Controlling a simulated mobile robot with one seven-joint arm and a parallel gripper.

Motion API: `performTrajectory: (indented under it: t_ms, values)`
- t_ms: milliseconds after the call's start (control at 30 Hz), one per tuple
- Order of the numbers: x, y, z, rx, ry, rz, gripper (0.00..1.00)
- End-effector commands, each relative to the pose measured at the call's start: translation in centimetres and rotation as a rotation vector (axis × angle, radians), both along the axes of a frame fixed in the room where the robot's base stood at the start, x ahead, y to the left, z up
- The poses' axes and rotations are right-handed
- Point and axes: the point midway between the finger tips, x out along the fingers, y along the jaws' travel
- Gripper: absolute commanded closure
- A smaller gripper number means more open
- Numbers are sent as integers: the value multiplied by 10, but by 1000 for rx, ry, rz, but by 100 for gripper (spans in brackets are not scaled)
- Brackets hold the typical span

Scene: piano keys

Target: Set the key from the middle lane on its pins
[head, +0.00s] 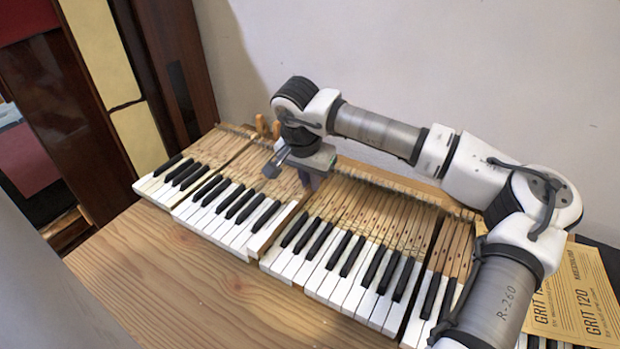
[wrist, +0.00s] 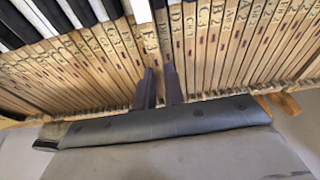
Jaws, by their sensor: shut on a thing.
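My gripper (head: 312,183) is over the wooden rear part of the keyboard, fingers pointing down. It is shut on a long wooden key (head: 265,238) with a white front. In the head view the key's front lies between the left and right groups of keys, and seems to stand slightly higher than its neighbours. In the wrist view my gripper's two dark fingers (wrist: 160,88) straddle the key (wrist: 149,38), which lies lengthwise between lettered neighbours. Its pins are hidden, so I cannot tell whether it sits on them.
The keyboard's other white and black keys (head: 345,255) lie in rows on both sides, close to the held key. Yellow GRIT 120 sandpaper sheets (head: 575,290) lie at the right. The wooden table (head: 190,290) is clear in front. A grey wall (head: 420,60) stands behind.

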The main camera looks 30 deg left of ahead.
Motion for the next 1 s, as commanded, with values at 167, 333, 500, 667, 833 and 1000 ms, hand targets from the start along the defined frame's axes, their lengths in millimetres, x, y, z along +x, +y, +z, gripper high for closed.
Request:
performTrajectory:
  t_ms: [167,333,500,667,833,1000]
  values:
    - [0,0,-1,0,0,0,100]
    - [0,0,-3,0,-1,0,100]
    - [0,0,-6,0,-1,0,100]
    - [0,0,-8,0,-1,0,100]
    - [0,0,-11,0,-1,0,100]
    - [0,0,-12,0,-1,0,84]
